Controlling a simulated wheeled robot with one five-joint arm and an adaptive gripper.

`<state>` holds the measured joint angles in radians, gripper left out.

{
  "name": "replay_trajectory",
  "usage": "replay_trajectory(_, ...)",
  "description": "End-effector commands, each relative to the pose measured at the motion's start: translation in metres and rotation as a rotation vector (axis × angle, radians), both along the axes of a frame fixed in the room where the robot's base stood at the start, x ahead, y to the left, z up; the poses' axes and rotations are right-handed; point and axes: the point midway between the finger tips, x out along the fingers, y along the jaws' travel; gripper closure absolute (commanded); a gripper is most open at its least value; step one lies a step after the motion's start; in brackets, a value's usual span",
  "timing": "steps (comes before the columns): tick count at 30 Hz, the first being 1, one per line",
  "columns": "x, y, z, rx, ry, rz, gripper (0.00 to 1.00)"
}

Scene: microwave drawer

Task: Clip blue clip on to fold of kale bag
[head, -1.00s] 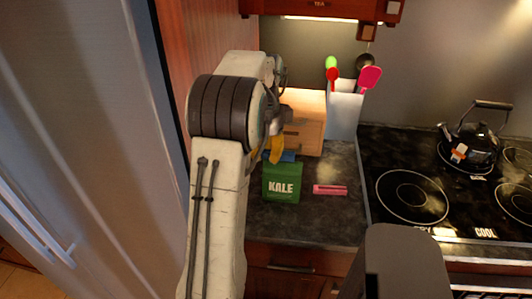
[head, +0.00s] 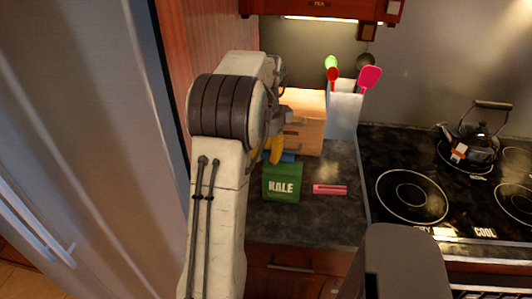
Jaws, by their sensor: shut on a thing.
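The green kale bag (head: 282,185) stands on the dark counter, its white KALE label facing me. The blue clip (head: 287,157) shows just above the bag's top edge, partly hidden by my gripper. My gripper (head: 274,156) has yellow fingers and is at the bag's upper left edge. It is shut on the blue clip. I cannot tell whether the clip is around the bag's fold or only touching or behind it.
A pink clip (head: 330,189) lies on the counter right of the bag. A wooden box (head: 304,122) and a white utensil holder (head: 344,112) stand behind. The stove (head: 440,195) with a kettle (head: 472,148) is at right, the fridge (head: 85,130) at left. The front counter is clear.

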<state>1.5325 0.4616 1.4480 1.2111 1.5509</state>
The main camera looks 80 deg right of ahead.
Motion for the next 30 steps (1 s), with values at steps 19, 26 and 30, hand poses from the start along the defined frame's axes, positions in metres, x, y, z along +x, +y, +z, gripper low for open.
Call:
replay_trajectory(19, 0.0000, 0.0001, -0.0021, 0.000, 0.000, 0.000, 0.82)
replay_trajectory(26, 0.0000, 0.0001, -0.0048, 0.000, 0.000, 0.000, 0.82)
replay_trajectory(30, 0.0000, 0.0000, -0.0074, 0.000, 0.000, 0.000, 0.82)
